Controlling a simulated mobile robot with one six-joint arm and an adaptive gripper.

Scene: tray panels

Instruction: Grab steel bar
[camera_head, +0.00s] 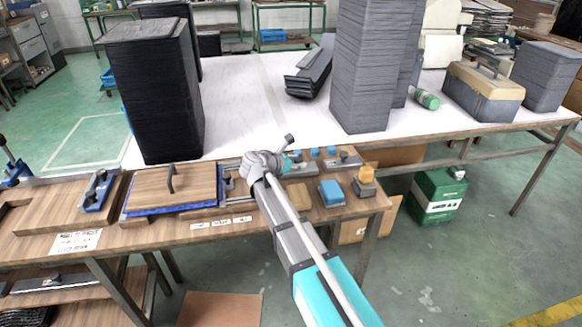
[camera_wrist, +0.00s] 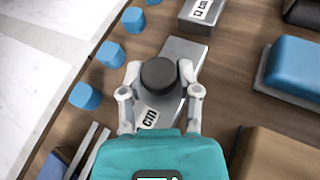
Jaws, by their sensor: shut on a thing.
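In the wrist view a grey steel bar (camera_wrist: 186,51) with a white label runs away from my gripper, partly hidden by it. A round black knob (camera_wrist: 158,73) shows over the bar, between the fingers. My gripper (camera_wrist: 159,82), teal with pale grey fingers, is shut around this knob. Whether the bar rests on the wooden board or is slightly raised, I cannot tell. In the head view my gripper (camera_head: 292,160) is over the right part of the wooden bench; the bar is small there and largely hidden.
Small blue blocks (camera_wrist: 111,54) lie along the bar's left. Another labelled grey block (camera_wrist: 205,12) lies just beyond it. A larger blue-topped block (camera_wrist: 292,68) stands to the right. In the head view, a wooden panel with handle (camera_head: 150,190) lies left, and tall dark stacks (camera_head: 150,90) stand behind.

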